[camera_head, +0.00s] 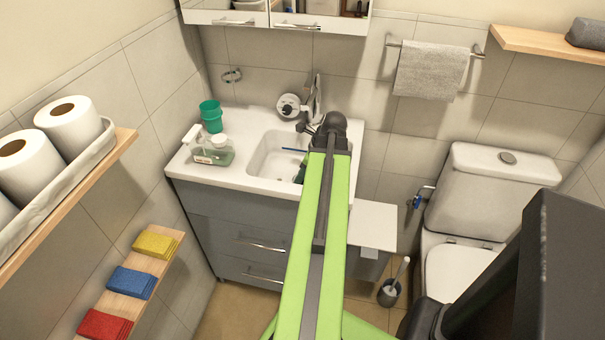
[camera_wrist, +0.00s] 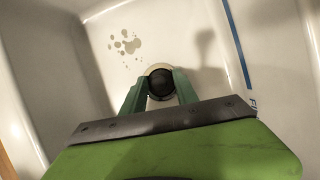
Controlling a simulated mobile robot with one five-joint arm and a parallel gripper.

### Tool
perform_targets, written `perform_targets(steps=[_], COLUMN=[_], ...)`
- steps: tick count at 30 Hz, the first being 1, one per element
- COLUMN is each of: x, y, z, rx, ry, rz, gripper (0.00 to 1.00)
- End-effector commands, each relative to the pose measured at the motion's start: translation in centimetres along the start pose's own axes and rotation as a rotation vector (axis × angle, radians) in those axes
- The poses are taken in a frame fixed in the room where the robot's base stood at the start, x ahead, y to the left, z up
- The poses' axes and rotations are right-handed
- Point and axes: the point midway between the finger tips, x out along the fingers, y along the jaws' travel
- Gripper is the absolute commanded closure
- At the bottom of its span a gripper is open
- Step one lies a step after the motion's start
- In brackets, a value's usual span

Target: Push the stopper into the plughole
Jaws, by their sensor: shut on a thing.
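In the wrist view, a dark round stopper (camera_wrist: 160,82) with a pale rim round part of it sits between the two green fingers of my gripper (camera_wrist: 160,90). The fingers are shut on its sides. The pale basin floor shows behind it; I cannot tell how far the stopper is above it. The plughole is not clearly visible. In the head view, my gripper (camera_head: 299,172) is low inside the white sink (camera_head: 262,160), mostly hidden behind my arm, and the stopper is hidden there.
A blue toothbrush-like stick (camera_wrist: 237,42) lies in the basin to the right; it also shows in the head view (camera_head: 293,150). Brownish spots (camera_wrist: 124,43) mark the basin.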

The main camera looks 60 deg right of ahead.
Motion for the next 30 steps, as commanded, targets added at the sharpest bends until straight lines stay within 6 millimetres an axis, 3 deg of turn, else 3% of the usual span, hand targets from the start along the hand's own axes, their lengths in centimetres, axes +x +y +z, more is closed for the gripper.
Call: perform_targets(steps=[1, 7, 19, 23, 30], x=[0.24, 0.12, 0.14, 0.13, 0.12], y=[0.00, 0.06, 0.04, 0.02, 0.04], z=[-0.09, -0.04, -0.04, -0.04, -0.09], rx=[0.000, 0.000, 0.000, 0.000, 0.000], ry=[0.000, 0.001, 0.000, 0.000, 0.001], rz=[0.000, 0.002, 0.001, 0.001, 0.001], gripper=[0.63, 0.39, 0.39, 0.22, 0.22])
